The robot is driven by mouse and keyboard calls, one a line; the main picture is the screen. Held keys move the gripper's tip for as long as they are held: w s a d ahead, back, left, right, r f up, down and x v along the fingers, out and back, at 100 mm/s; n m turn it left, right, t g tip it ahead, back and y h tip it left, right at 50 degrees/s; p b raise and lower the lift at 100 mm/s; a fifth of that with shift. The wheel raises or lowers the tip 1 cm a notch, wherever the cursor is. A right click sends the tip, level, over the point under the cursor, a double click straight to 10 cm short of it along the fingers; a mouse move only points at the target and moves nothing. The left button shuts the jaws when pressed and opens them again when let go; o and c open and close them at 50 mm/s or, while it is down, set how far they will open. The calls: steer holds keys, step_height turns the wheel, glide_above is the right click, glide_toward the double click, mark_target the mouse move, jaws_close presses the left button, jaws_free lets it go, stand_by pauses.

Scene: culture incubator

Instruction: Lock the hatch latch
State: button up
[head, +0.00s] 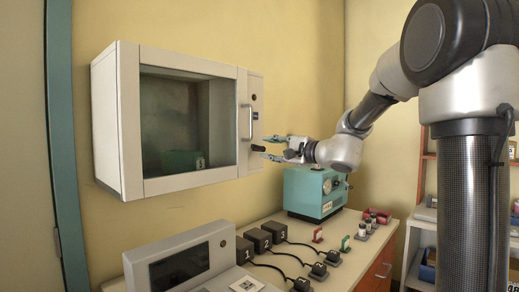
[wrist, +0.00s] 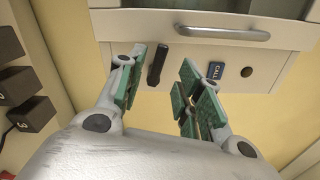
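The hatch is a grey-white wall cabinet (head: 130,120) with a glass door and a bar handle (head: 250,122); the door looks closed. The black latch lever (head: 258,148) is on the panel right of the door, lying about horizontal in the head view. In the wrist view the latch (wrist: 157,65) shows between the fingers, nearer the left one. My gripper (head: 267,147) is open in front of the panel, and its green-padded fingers (wrist: 165,62) appear apart from the latch. Whether either pad touches it cannot be told.
A blue CALL button (wrist: 216,70) and a round dark knob (wrist: 247,72) are on the same panel. Below, the bench carries a teal machine (head: 315,193), black numbered boxes (head: 261,239) with cables, and a grey display unit (head: 180,262). A shelf (head: 427,212) stands at right.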

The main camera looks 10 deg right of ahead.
mark_target(257, 148)
steer(key=x, duration=0.5)
steer(key=shift+s, duration=0.1)
jaws_close()
